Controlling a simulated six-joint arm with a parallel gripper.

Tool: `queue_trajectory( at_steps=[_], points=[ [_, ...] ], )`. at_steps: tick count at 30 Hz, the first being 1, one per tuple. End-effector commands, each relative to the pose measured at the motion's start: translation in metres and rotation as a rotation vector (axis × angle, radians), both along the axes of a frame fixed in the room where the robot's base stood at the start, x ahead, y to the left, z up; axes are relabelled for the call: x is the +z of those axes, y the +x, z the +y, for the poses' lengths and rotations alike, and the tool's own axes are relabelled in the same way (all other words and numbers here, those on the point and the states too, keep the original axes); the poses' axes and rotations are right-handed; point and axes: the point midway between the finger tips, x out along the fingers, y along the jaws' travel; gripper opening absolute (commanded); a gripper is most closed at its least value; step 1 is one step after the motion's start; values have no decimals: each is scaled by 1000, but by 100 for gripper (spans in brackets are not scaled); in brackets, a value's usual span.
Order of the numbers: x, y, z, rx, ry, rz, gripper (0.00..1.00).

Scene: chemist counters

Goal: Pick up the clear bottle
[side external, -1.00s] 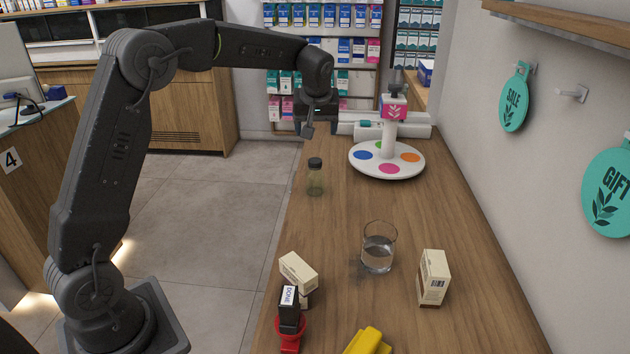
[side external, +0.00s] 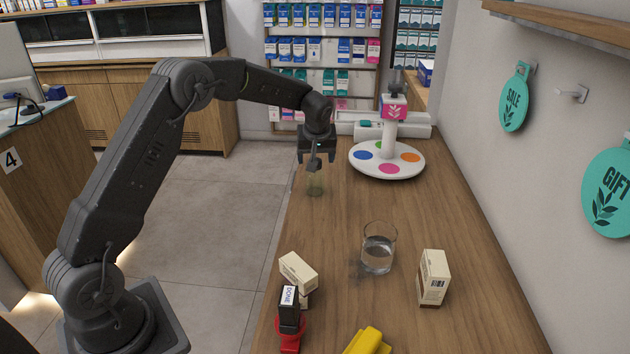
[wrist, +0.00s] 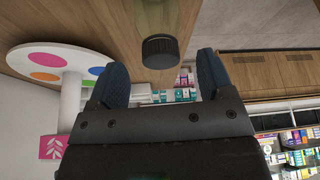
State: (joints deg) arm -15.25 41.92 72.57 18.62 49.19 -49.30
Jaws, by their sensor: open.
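The clear bottle (side external: 315,183) stands upright on the wooden counter near its left edge. It is see-through with a greenish tint, and its top is hidden by my gripper in the side view. Its dark cap (wrist: 160,51) and part of its body show at the top of the wrist view. My gripper (side external: 314,160) is right at the bottle's top, pointing down. In the wrist view my gripper (wrist: 158,82) has its two fingers apart, with the cap between and just beyond their tips. Nothing is held.
A white round stand (side external: 387,174) with coloured spots is just right of my gripper. A glass of water (side external: 378,253), two cartons (side external: 434,277) (side external: 299,271), a DONE stamp (side external: 290,312) and a yellow object (side external: 367,341) are nearer the camera. Mid-counter is mostly clear.

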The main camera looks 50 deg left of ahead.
Motion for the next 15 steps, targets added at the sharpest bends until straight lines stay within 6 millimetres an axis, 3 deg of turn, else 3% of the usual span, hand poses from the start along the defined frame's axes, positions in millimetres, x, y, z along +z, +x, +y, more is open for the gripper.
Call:
queue_trajectory(
  at_steps=[6, 15],
  points=[
    [-32, 5, 9, -1, -1, 2, 74],
    [-36, 6, 10, -1, -1, 0, 71]
  ],
)
